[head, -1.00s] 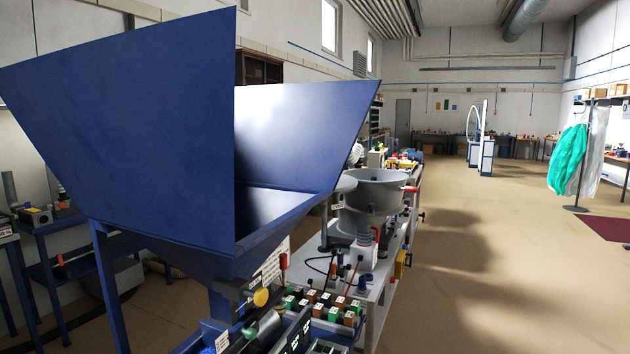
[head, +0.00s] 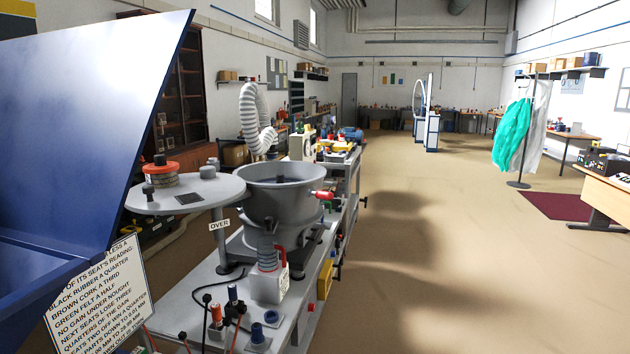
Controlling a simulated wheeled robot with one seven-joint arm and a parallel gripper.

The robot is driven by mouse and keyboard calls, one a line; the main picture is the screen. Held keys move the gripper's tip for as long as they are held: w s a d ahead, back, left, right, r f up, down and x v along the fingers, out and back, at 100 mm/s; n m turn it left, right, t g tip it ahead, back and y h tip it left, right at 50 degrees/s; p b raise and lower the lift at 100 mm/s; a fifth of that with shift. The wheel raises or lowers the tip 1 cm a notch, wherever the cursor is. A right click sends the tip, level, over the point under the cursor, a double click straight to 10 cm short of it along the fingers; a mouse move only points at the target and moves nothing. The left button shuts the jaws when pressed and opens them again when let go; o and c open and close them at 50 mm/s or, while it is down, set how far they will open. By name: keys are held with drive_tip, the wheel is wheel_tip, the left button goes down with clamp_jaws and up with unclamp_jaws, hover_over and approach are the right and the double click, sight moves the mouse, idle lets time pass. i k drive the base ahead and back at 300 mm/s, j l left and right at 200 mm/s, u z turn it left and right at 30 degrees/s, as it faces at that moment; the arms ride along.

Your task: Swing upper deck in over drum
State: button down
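A grey open-topped drum (head: 280,195) stands on a grey bench, in the middle of the head view. A round grey plate on a post, apparently the upper deck (head: 225,187), lies just left of the drum. The plate is level, near the height of the drum's rim, and does not cover the mouth. An orange-and-tan round stack with a dark knob (head: 160,177) and a dark square patch are on the plate. A sign reading "OVER" (head: 219,225) is by its post. A red-ended handle (head: 322,194) sticks out at the drum's right. My gripper is not in view.
A big blue hopper (head: 80,140) fills the near left, with a printed sign (head: 98,300) below it. The bench (head: 215,290) carries cables, plugs and a ribbed grey column (head: 267,245). Open floor (head: 430,260) lies to the right of the bench.

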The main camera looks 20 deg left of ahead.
sight(270, 209)
drive_tip(key=i+u, duration=0.15)
drive_tip(key=i, duration=0.35)
drive_tip(key=i+l+u, duration=0.2)
drive_tip(key=i, duration=0.25)
drive_tip(key=i+u, duration=0.15)
drive_tip(key=u, duration=0.25)
drive_tip(key=i+l+u, duration=0.1)
drive_tip(key=u, duration=0.3)
drive_tip(key=i+l+u, duration=0.15)
drive_tip(key=u, duration=0.25)
drive_tip(key=i+l+u, duration=0.15)
drive_tip(key=u, duration=0.2)
